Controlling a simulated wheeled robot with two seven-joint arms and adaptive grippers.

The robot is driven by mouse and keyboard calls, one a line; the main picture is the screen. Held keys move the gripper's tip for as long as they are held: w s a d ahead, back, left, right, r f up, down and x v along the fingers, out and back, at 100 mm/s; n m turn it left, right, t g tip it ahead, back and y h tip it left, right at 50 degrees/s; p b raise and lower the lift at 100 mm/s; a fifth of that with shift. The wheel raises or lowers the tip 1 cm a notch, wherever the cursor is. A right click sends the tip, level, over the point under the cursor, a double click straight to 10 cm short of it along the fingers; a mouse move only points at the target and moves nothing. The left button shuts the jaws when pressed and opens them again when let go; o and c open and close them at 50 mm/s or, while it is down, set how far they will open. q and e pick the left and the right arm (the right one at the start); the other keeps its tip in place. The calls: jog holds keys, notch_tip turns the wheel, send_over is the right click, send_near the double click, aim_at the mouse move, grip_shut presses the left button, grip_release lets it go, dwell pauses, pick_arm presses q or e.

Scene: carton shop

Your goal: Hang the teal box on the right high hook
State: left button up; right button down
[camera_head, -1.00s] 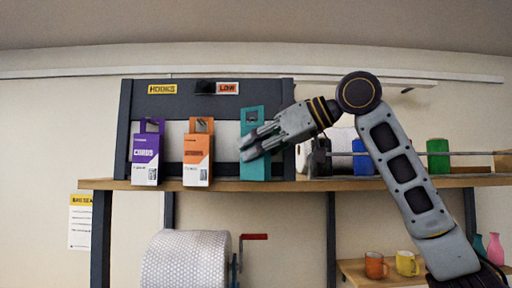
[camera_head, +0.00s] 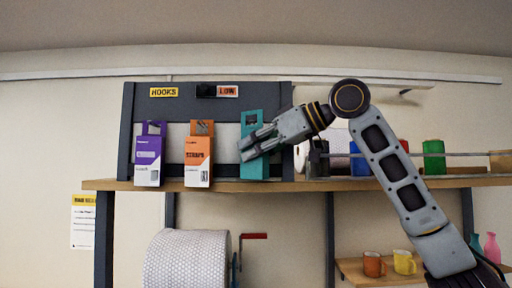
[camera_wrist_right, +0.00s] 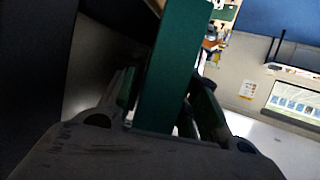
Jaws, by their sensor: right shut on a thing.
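The teal box (camera_head: 252,124) stands upright at the right end of the dark hook board (camera_head: 210,105), just above or on the wooden shelf; I cannot tell whether its bottom touches. Its top hang tab has a cut-out. My right gripper (camera_head: 249,148) is shut on the teal box from the right side, across its middle. In the right wrist view the teal box (camera_wrist_right: 172,70) fills the space between the fingers. The hooks themselves are hard to make out; the one behind the teal box is hidden. My left gripper is not in view.
A purple box (camera_head: 149,155) and an orange box (camera_head: 198,155) stand left of the teal box. Signs reading HOOKS (camera_head: 164,92) and LOW (camera_head: 227,91) are on the board. Blue and green (camera_head: 433,157) containers stand right on the shelf (camera_head: 290,185). A large roll (camera_head: 187,258) is below.

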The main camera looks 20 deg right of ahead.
jog(key=shift+w+d+f, duration=0.35)
jog(key=shift+w+f, duration=0.2)
jog(key=shift+w, duration=0.25)
dwell(0.4)
jog(key=c, duration=1.5)
grip_release()
jog(key=o, duration=0.5)
jog(key=shift+w+f, duration=0.1)
jog(key=shift+w, duration=0.15)
jog(key=shift+s, duration=0.15)
jog(key=shift+d, duration=0.1)
jog(key=a+v, duration=0.1)
jog(key=v, duration=1.1)
jog(key=shift+s+r, duration=0.45)
jog(key=shift+s, duration=0.05)
jog(key=shift+d, duration=0.15)
